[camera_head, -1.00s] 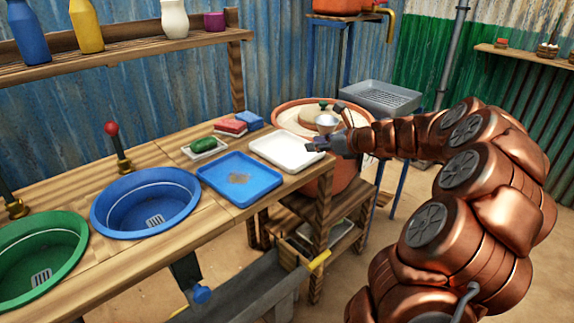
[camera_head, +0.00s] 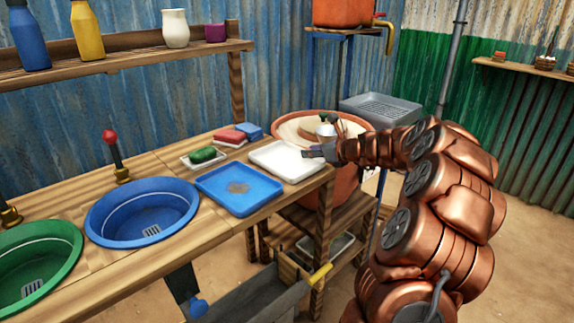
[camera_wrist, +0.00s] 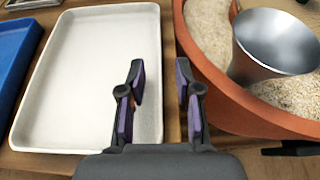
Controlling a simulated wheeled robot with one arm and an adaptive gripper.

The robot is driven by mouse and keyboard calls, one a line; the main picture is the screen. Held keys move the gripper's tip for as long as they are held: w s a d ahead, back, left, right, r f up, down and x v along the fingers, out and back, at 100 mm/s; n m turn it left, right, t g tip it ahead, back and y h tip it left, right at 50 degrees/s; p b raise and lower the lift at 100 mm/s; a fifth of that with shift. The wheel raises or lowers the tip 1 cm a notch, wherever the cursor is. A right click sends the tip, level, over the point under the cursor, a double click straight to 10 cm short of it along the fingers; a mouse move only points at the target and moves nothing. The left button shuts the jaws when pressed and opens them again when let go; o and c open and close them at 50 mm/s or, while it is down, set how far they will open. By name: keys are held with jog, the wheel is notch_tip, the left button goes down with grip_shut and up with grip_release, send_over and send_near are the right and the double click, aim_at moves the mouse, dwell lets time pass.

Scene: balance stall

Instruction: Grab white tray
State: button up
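The white tray (camera_head: 287,160) lies flat and empty at the right end of the wooden counter, beside the blue tray. In the wrist view the white tray (camera_wrist: 95,75) fills the left half. My gripper (camera_head: 318,152) is at the tray's right edge. In the wrist view my gripper (camera_wrist: 160,82) is open, with one finger over the tray's inside near its right rim and the other just outside that rim. Nothing shows between the fingers except the rim and counter edge. Whether the fingers touch the tray, I cannot tell.
The blue tray (camera_head: 239,190) sits close to the left. A terracotta pot (camera_wrist: 220,115) of grain with a metal cup (camera_wrist: 275,45) stands close to the right. A soap dish (camera_head: 203,158) and sponges lie behind. Blue basin (camera_head: 142,213) is further left.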

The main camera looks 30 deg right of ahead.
jog(key=shift+w+f, duration=0.1)
jog(key=shift+w, duration=0.1)
grip_shut()
dwell(0.5)
